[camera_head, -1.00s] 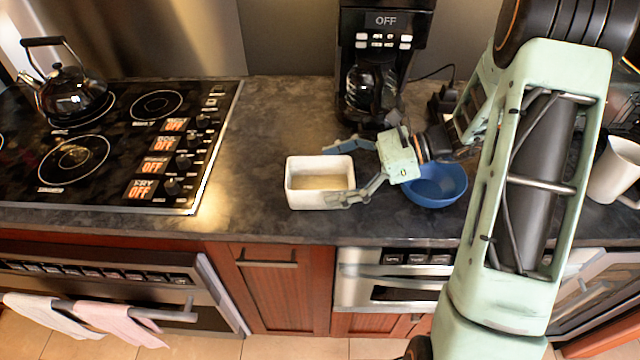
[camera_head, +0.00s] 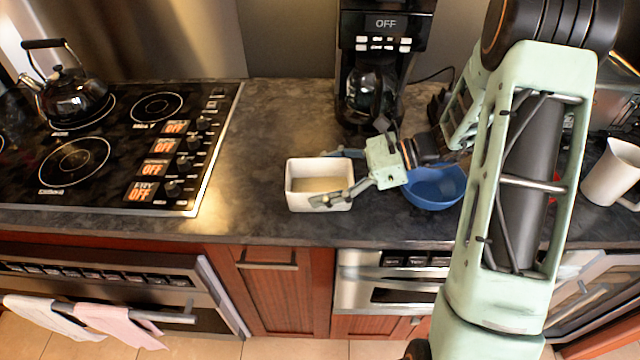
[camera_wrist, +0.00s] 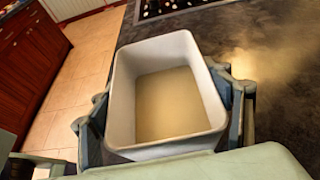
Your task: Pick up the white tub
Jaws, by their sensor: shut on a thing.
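The white tub (camera_head: 304,201) is an open rectangular container with a tan inside bottom, upright at the counter's middle. My gripper (camera_head: 335,176) reaches it from the right, with one finger along its near side and the other behind its far side. In the wrist view the tub (camera_wrist: 122,105) sits between both fingers of my gripper (camera_wrist: 165,115), which are shut on its outer walls. I cannot tell whether the tub's base is touching the counter.
A blue bowl (camera_head: 436,188) stands just right of the tub, below my wrist. A coffee maker (camera_head: 378,65) is behind. The stove (camera_head: 110,150) with a kettle (camera_head: 72,97) is at left, and a white mug (camera_head: 612,172) at far right. Counter (camera_head: 252,150) left of the tub is clear.

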